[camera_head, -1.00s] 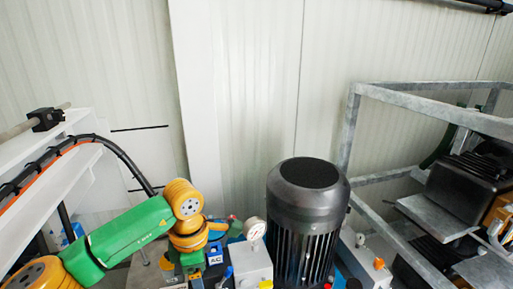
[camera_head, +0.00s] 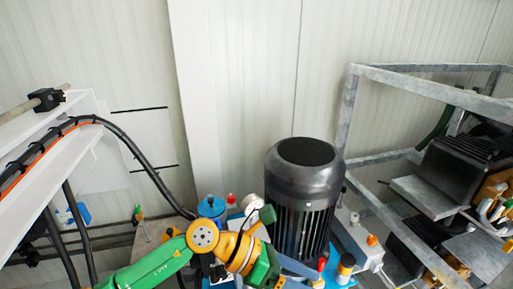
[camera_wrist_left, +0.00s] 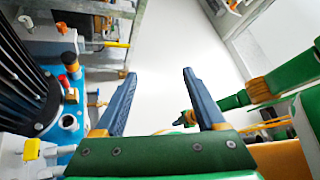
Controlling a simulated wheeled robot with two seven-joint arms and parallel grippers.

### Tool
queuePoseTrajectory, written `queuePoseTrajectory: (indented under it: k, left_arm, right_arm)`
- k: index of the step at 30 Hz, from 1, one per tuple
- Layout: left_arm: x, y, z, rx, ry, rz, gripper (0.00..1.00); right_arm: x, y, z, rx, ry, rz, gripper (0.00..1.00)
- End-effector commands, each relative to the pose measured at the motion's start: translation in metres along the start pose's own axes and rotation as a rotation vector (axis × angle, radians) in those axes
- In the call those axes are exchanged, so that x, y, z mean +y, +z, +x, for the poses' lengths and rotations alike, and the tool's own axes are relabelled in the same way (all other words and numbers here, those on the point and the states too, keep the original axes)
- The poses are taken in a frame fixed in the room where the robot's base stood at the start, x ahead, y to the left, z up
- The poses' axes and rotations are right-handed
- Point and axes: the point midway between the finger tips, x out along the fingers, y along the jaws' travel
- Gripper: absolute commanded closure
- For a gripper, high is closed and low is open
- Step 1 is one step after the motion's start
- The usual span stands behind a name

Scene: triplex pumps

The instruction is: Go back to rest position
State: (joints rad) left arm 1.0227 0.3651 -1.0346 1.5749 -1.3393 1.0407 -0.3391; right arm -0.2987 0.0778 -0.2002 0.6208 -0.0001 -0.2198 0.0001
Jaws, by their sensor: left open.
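My left arm (camera_head: 155,265) comes in from the lower left in the head view, green with orange joints. Beyond the fingers is a plain pale surface. My right gripper cannot be made out in either view.
A black finned motor (camera_head: 305,185) stands close to the right of my left arm, and it also shows in the left wrist view (camera_wrist_left: 22,75). A grey metal frame (camera_head: 347,115) is at the right. A white beam with black hoses (camera_head: 125,138) is at the left.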

Motion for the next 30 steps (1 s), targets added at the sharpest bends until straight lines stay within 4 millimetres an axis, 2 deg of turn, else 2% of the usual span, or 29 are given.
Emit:
queuePoseTrajectory:
  k: [1, 2, 3, 4, 5, 6, 8, 9, 10, 11, 13, 14, 15, 18, 19, 21, 24, 27, 30]
  left_arm:
    - [-0.019, 0.024, 0.006, -0.175, -0.080, -0.081, 0.28]
    - [-0.030, 0.045, 0.003, -0.316, -0.131, -0.154, 0.28]
    - [-0.039, 0.074, -0.009, -0.524, -0.201, -0.281, 0.28]
    - [-0.038, 0.092, -0.026, -0.683, -0.245, -0.395, 0.28]
    - [-0.032, 0.106, -0.046, -0.840, -0.282, -0.518, 0.28]
    - [-0.015, 0.114, -0.075, -1.040, -0.319, -0.699, 0.28]
    - [0.020, 0.105, -0.117, -1.307, -0.342, -0.977, 0.28]
    - [0.044, 0.086, -0.138, -1.452, -0.340, -1.151, 0.28]
    - [0.061, 0.068, -0.151, -1.549, -0.331, -1.278, 0.28]
    - [0.076, 0.047, -0.161, -1.637, -0.317, -1.401, 0.28]
    - [0.102, -0.010, -0.174, -1.810, -0.263, -1.681, 0.28]
    - [0.109, -0.036, -0.177, -1.874, -0.232, -1.798, 0.28]
    - [0.115, -0.071, -0.177, -1.947, -0.185, -1.949, 0.28]
    - [0.112, -0.151, -0.170, -2.079, -0.043, -2.283, 0.28]
    - [0.108, -0.172, -0.167, 2.067, -0.004, 2.328, 0.28]
    - [0.093, -0.214, -0.158, 1.896, -0.100, 2.254, 0.28]
    - [0.067, -0.261, -0.145, 1.693, -0.213, 2.158, 0.28]
    - [0.036, -0.299, -0.134, 1.517, -0.311, 2.069, 0.28]
    - [0.002, -0.328, -0.124, 1.361, -0.397, 1.985, 0.28]
  right_arm:
    - [0.000, 0.000, 0.000, 0.000, 0.000, 0.000, 1.00]
    - [0.000, 0.000, 0.000, -0.001, 0.000, 0.000, 1.00]
    - [0.000, 0.001, 0.000, -0.001, 0.000, 0.000, 1.00]
    - [0.000, 0.001, 0.000, -0.001, 0.000, 0.000, 1.00]
    - [0.000, 0.001, 0.000, -0.001, 0.000, 0.000, 1.00]
    - [0.000, 0.001, 0.000, -0.002, 0.000, 0.000, 1.00]
    - [0.000, 0.001, 0.000, -0.002, 0.001, 0.000, 1.00]
    - [0.001, 0.001, 0.000, -0.002, 0.001, 0.000, 1.00]
    - [0.001, 0.001, 0.000, -0.002, 0.001, 0.000, 1.00]
    - [0.001, 0.001, 0.000, -0.003, 0.001, 0.000, 1.00]
    - [0.001, 0.002, 0.000, -0.003, 0.001, 0.000, 1.00]
    - [0.001, 0.002, 0.000, -0.003, 0.001, 0.000, 1.00]
    - [0.001, 0.002, 0.000, -0.003, 0.001, 0.000, 1.00]
    - [0.001, 0.002, 0.000, -0.003, 0.002, -0.001, 1.00]
    - [0.001, 0.002, 0.000, -0.003, 0.002, -0.001, 1.00]
    - [0.001, 0.002, 0.000, -0.003, 0.002, -0.001, 1.00]
    - [0.001, 0.002, 0.000, -0.004, 0.002, -0.001, 1.00]
    - [0.001, 0.002, 0.000, -0.004, 0.002, -0.001, 1.00]
    - [0.001, 0.002, 0.000, -0.004, 0.002, -0.001, 1.00]
